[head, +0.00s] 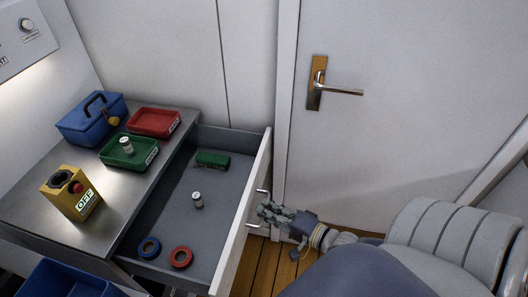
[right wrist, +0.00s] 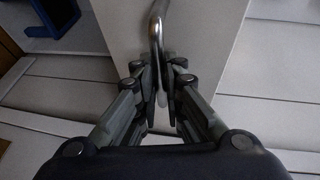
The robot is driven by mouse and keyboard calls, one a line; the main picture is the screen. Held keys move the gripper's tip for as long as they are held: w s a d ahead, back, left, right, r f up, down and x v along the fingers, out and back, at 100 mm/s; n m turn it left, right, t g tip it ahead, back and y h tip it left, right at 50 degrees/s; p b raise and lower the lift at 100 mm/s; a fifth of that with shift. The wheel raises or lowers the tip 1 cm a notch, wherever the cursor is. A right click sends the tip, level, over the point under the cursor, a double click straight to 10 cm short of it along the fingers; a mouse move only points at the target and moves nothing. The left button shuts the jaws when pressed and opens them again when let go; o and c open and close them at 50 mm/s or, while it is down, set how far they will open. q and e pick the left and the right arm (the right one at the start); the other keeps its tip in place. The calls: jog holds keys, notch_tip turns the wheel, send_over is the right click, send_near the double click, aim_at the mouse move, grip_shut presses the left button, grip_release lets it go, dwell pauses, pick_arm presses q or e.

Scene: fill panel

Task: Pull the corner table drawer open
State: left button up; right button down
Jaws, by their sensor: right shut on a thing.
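The corner table (head: 75,218) has a grey metal top and stands at the left in the head view. Its drawer (head: 205,228) is pulled well out, with the inside showing. The drawer's white front panel (head: 243,222) carries a metal bar handle (head: 263,190). My right gripper (head: 263,211) is at this handle from the right. In the right wrist view the fingers (right wrist: 165,85) are shut on the curved handle (right wrist: 156,30). My left gripper is not in view.
The drawer holds a green block (head: 212,159), a small metal cylinder (head: 197,200), a blue ring (head: 149,248) and a red ring (head: 181,257). On the table are a blue toolbox (head: 88,124), red tray (head: 154,122), green tray (head: 115,156) and yellow switch box (head: 62,201). A door (head: 410,90) stands behind.

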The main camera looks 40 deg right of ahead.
jog(key=c, duration=1.7)
grip_release()
jog(key=shift+s, duration=0.1)
jog(key=v, duration=1.1)
jog(key=shift+s+d+r, duration=0.1)
jog(key=shift+s+d, duration=0.05)
jog(key=shift+s, duration=0.25)
